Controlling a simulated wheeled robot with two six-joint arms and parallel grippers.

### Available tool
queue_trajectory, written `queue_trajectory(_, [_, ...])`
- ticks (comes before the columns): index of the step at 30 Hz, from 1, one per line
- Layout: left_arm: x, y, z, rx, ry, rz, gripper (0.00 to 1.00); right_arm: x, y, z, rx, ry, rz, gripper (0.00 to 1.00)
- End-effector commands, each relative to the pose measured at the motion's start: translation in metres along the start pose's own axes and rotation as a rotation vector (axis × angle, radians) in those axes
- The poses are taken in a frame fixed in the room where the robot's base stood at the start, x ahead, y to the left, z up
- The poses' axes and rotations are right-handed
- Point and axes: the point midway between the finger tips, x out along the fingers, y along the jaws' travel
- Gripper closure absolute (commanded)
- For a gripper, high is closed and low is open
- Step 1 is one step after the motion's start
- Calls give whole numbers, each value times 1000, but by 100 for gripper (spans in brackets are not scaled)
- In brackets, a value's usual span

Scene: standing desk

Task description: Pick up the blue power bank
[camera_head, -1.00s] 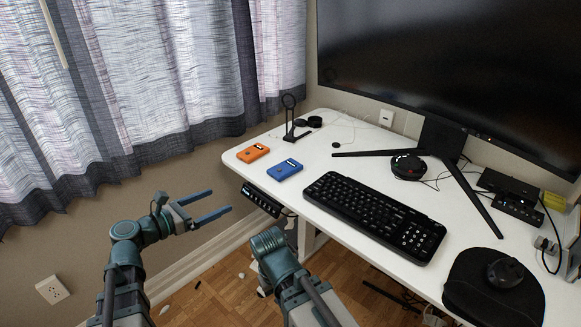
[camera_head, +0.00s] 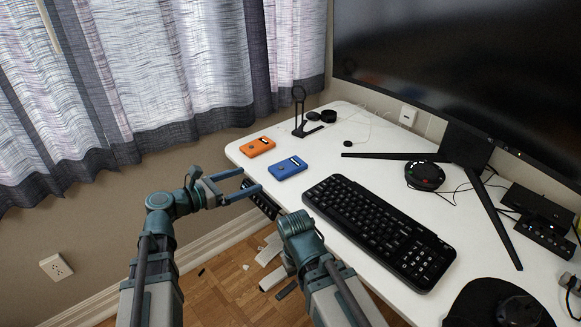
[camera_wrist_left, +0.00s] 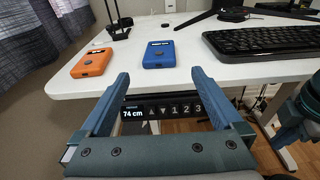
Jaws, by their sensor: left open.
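The blue power bank (camera_head: 288,168) lies flat on the white desk near its left front edge. It also shows in the left wrist view (camera_wrist_left: 158,55), ahead of the fingers and between their lines. My left gripper (camera_head: 252,187) is open and empty, just off the desk's front edge and short of the power bank. Its two fingers (camera_wrist_left: 160,80) show well apart in the left wrist view. My right arm (camera_head: 305,240) shows at the bottom middle; its fingers cannot be made out.
An orange power bank (camera_head: 257,147) lies left of the blue one. A black keyboard (camera_head: 379,230) is to the right. A black stand (camera_head: 302,127) is behind. The desk edge (camera_wrist_left: 70,84) and a height display (camera_wrist_left: 160,111) lie close before my left gripper.

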Motion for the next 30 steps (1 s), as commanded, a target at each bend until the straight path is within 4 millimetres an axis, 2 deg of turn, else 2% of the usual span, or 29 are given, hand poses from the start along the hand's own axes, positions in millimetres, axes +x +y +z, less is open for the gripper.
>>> queue_trajectory(6, [41,1,-2,1,0,-5,0,8,0,0,0,0,1,100])
queue_trajectory(12, [72,1,-1,1,0,-3,0,12,-1,-1,-1,0,2,100])
queue_trajectory(16, [80,1,-1,0,0,0,0,13,-1,-1,-1,0,2,100])
queue_trajectory(24, [85,0,-1,0,0,-1,0,14,-1,-1,-1,0,3,100])
queue_trajectory(30, [107,2,-4,0,1,-2,0,20,-1,-1,-1,0,4,100])
